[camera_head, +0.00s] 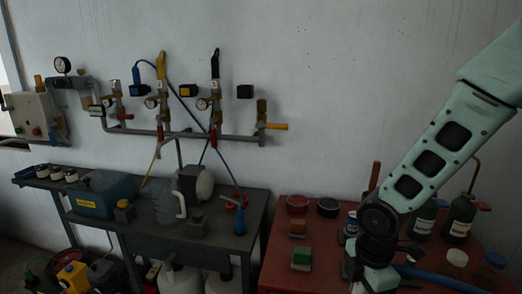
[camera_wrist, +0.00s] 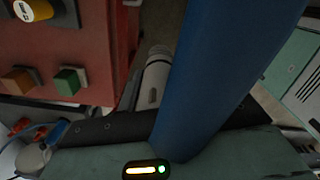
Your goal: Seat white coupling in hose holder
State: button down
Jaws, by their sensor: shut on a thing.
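My gripper (camera_wrist: 168,138) is shut on a thick blue hose-like tube (camera_wrist: 222,60), which fills the middle of the wrist view. In the head view the blue tube (camera_head: 440,279) runs right from my gripper (camera_head: 378,276), low over the front of the red table. I cannot make out a white coupling on it. A pale cylinder (camera_wrist: 153,80) shows behind the tube in the wrist view; I cannot tell what it is.
The red table (camera_head: 270,270) carries tins (camera_head: 297,204), a green block (camera_head: 301,258), an orange block (camera_head: 298,228) and dark bottles (camera_head: 460,215). A wall pipe (camera_head: 240,137) with valves and gauges runs above the dark bench (camera_head: 225,245). The wall right of the pipe is bare.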

jog(key=shift+w+d+f+m, duration=0.3)
jog(key=shift+f+m, duration=0.2)
jog(key=shift+m, duration=0.2)
jog(key=w+d+f+m+b, duration=0.1)
jog(key=w+d+f+m, duration=0.2)
jog(key=d+f+m, duration=0.8)
jog(key=shift+w+f+m, duration=0.25)
jog(key=shift+f+m, duration=0.3)
jog(key=shift+m, duration=3.35)
jog(key=shift+d, duration=0.15)
